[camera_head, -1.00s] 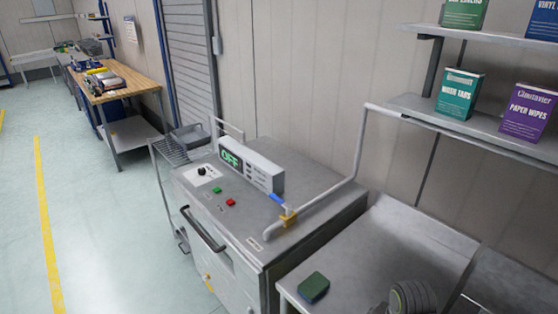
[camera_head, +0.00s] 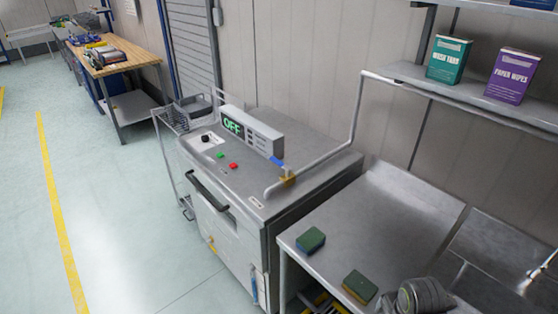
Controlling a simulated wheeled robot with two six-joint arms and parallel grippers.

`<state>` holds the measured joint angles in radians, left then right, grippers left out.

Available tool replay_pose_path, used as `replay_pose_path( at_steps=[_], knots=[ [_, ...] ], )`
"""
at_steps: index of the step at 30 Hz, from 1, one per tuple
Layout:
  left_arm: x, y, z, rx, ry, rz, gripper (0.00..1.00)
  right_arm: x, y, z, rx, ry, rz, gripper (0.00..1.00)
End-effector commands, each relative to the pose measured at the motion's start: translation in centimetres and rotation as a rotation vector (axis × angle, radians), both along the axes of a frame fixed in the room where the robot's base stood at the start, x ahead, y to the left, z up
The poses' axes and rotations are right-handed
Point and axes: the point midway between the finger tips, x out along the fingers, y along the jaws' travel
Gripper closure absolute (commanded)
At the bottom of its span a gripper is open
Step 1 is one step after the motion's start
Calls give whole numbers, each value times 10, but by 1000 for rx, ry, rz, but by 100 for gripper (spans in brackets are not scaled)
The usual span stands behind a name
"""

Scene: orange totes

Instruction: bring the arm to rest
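Neither of my grippers' fingers shows in the head view. A rounded grey ribbed part at the bottom right edge looks like a link of my own arm, over the metal counter (camera_head: 385,212). Whether that arm holds anything is hidden below the frame.
A steel machine (camera_head: 318,165) with a display (camera_head: 250,130) reading OFF and a bent pipe rail stands mid-view. Two green sponges (camera_head: 311,240) (camera_head: 360,286) lie on the counter. Boxes (camera_head: 448,60) (camera_head: 511,76) stand on a wall shelf (camera_head: 480,97). Floor at left is clear.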

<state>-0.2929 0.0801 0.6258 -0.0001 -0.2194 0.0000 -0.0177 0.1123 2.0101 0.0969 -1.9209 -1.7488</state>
Motion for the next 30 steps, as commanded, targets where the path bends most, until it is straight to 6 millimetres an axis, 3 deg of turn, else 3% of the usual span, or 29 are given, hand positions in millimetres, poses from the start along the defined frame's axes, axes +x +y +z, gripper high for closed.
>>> replay_pose_path(
  at_steps=[8, 18, 30],
  knots=[
    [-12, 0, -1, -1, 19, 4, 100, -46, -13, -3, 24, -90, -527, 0],
    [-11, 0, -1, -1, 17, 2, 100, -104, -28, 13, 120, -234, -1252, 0],
    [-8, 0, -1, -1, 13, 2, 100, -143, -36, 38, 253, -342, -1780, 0]
  ],
)
